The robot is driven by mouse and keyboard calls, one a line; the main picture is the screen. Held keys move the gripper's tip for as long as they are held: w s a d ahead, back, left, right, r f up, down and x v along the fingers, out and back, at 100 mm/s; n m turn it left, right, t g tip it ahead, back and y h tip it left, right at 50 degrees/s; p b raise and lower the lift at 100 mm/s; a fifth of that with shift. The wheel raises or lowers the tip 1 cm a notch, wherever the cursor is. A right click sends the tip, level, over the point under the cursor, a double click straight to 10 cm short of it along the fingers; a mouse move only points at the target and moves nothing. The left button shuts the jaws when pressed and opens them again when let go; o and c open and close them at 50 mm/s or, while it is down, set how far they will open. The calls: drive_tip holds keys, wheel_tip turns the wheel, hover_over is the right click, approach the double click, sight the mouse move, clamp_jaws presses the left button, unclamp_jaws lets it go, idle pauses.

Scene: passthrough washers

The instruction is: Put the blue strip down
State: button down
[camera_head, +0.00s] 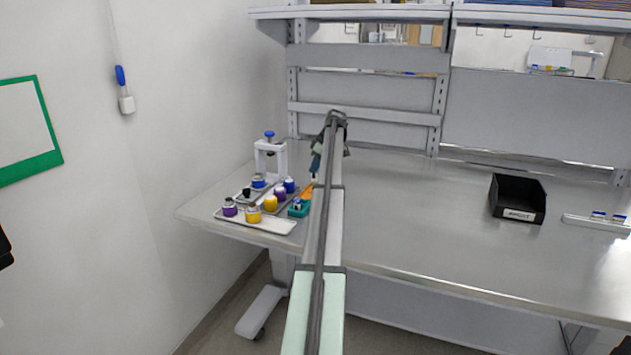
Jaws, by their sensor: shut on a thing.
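My gripper (314,178) is small in the view, pointing down over the right end of the cluster of small parts on the left of the bench. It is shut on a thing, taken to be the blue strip. The strip is too small and too hidden by my arm to make out its shape, or whether it touches anything below. A teal block (294,211) and an orange piece (307,188) are just below the gripper, partly behind my arm.
A light tray (275,226) holds purple and yellow jars. More blue, yellow and purple jars and a white press (270,158) with a blue knob stand behind. A black bin (518,199) and a pale rack (585,221) are at right. The middle bench is clear.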

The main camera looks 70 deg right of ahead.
sight(316, 181)
drive_tip(key=shift+f, duration=2.65)
drive_tip(key=shift+f, duration=0.15)
drive_tip(key=c, duration=1.1)
unclamp_jaws()
drive_tip(key=v, duration=1.2)
